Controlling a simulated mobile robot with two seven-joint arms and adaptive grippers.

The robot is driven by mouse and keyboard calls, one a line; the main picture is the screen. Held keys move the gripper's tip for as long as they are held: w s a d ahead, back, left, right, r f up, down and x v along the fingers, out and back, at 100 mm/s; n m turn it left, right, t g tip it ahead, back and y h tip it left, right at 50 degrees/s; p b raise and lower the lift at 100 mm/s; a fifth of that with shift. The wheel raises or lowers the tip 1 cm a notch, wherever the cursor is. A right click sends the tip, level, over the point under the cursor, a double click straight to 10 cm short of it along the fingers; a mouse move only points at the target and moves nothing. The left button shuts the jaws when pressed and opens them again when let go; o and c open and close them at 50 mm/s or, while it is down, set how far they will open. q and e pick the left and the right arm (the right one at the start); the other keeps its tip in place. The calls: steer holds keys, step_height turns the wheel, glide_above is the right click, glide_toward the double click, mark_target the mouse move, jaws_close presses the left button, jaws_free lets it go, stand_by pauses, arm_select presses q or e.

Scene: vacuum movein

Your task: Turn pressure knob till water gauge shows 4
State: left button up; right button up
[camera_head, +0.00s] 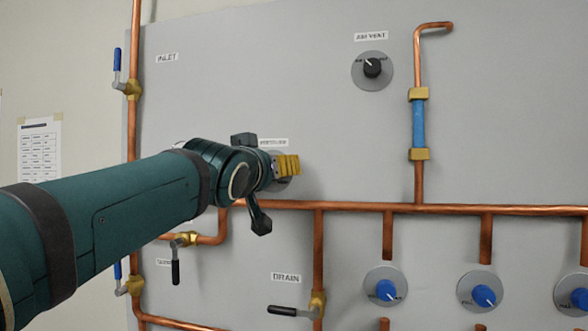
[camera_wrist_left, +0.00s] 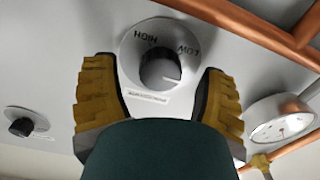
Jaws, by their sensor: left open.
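The pressure knob (camera_wrist_left: 160,68) is black on a round light plate marked HIGH and LOW, which appear upside down in the left wrist view. Its white line points to the right, on the LOW side. In the head view the left gripper (camera_head: 286,165) is at the panel below the PRESSURE label and hides the knob. A round white gauge (camera_wrist_left: 282,118) with a red needle shows at the right; its numbers are unreadable. My right gripper is out of view.
The air vent knob (camera_head: 372,67) is at the upper right of the grey panel (camera_head: 270,90). Copper pipes (camera_head: 360,206) run below my gripper. Several blue knobs (camera_head: 386,290) line the lower right. A black-handled drain valve (camera_head: 317,303) is below.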

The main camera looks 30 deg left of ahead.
arm_select(q)
steer(key=c, duration=1.2)
